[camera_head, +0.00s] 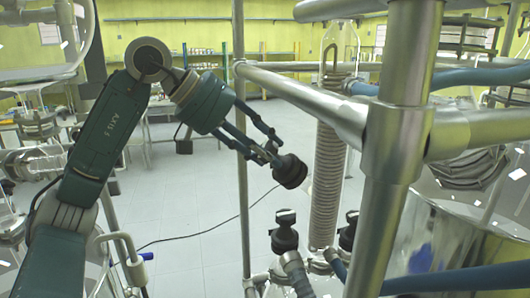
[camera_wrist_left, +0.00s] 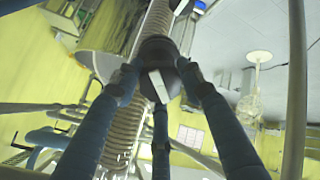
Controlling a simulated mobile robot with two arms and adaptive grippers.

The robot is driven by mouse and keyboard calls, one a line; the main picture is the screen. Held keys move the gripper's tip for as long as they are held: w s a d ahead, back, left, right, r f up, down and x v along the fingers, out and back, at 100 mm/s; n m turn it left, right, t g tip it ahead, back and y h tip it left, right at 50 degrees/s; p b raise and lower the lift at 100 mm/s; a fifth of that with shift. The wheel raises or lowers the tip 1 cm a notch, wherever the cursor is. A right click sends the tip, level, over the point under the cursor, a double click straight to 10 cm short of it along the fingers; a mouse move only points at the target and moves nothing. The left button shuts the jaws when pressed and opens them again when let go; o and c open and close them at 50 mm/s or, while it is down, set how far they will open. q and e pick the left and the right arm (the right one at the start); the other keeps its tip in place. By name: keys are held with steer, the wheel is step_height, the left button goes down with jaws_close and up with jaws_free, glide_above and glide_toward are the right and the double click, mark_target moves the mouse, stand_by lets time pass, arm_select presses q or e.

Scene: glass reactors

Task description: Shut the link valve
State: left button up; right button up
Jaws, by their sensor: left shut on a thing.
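My left gripper (camera_head: 270,152) comes in from the left and is shut on a black round knob (camera_head: 290,171), which could be the link valve's handle; I cannot tell for certain. In the left wrist view the fingers (camera_wrist_left: 158,78) close around the same knob (camera_wrist_left: 158,50), in front of a metal coil. What the knob is fixed to is hidden. Two other black valve heads show lower down in the head view, one (camera_head: 285,236) on a grey hose and one (camera_head: 348,232) beside the steel post. My right gripper is not in view.
A glass column with a coil (camera_head: 329,150) stands just right of the gripper. A thick steel post (camera_head: 392,150) and crossbars stand close at the right, and a thin upright pole (camera_head: 241,190) at the left. Glass vessels flank both sides. Open floor (camera_head: 190,215) lies below.

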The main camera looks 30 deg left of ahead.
arm_select(q)
steer(key=m, duration=0.3)
steer(key=shift+m, duration=0.4)
steer(key=shift+m+b, duration=0.65)
steer(key=shift+m, duration=0.25)
steer(key=shift+m+h+b, duration=0.3)
steer(key=shift+m+b, duration=0.9)
steer(key=shift+r+m+b, duration=0.15)
steer(key=shift+m+b, duration=0.25)
steer(key=shift+b, duration=0.05)
steer(key=shift+r, duration=0.1)
steer(key=o, duration=1)
steer(key=shift+o, duration=0.8)
steer(key=shift+w, duration=0.1)
